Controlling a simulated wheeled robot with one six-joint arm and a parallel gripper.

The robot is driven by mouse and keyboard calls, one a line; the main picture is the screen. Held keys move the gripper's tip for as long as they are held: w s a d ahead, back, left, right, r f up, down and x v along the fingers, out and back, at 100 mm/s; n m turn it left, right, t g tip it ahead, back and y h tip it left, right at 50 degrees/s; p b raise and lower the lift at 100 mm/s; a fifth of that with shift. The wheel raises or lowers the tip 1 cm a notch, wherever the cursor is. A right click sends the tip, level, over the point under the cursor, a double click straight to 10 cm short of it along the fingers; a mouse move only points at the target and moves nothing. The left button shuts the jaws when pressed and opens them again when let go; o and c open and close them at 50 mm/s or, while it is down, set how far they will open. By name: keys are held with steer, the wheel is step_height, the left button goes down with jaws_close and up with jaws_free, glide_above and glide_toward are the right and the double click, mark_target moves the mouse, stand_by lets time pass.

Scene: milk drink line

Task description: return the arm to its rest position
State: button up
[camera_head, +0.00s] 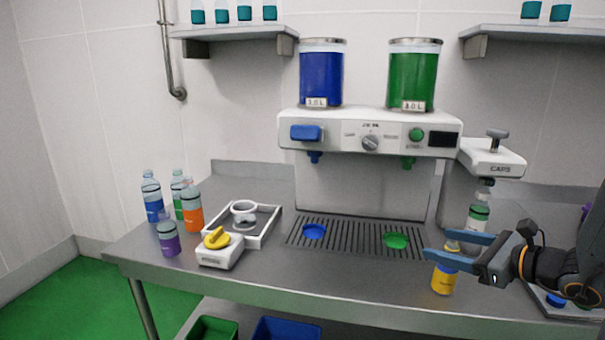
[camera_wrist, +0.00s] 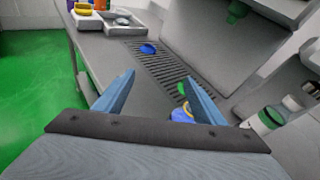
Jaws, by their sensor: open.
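My gripper (camera_head: 452,248) is at the right of the head view, above the front of the steel table (camera_head: 330,285). Its two blue fingers are apart with nothing between them. In the wrist view my gripper (camera_wrist: 158,88) also shows spread and empty. A yellow-labelled bottle (camera_head: 444,278) stands on the table just below and behind the fingers in the head view. In the wrist view, part of a bottle (camera_wrist: 182,113) shows beside the right finger. I cannot tell whether the fingers touch it.
The dispenser machine (camera_head: 365,130) stands at the back with a drip grate (camera_head: 345,236). A green-labelled bottle (camera_head: 478,213) stands under the caps unit (camera_head: 492,160). The front middle is clear.

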steer(key=s+a+f+n+g+y+b, duration=0.1)
steer(key=s+a+f+n+g, duration=0.15)
steer(key=a, duration=0.25)
steer(key=s+a+f+n+g+y+b, duration=0.1)
steer(key=s+a+f+n+g, duration=0.1)
steer(key=a+n+g, duration=0.3)
steer(key=s+a+f+n+g+h+b, duration=0.4)
steer(key=s+f+n+h, duration=0.5)
steer(key=n, duration=1.1)
steer(key=shift+s+a+f+g+h+b, duration=0.4)
steer(key=shift+s+b, duration=0.2)
steer(key=shift+s, duration=0.3)
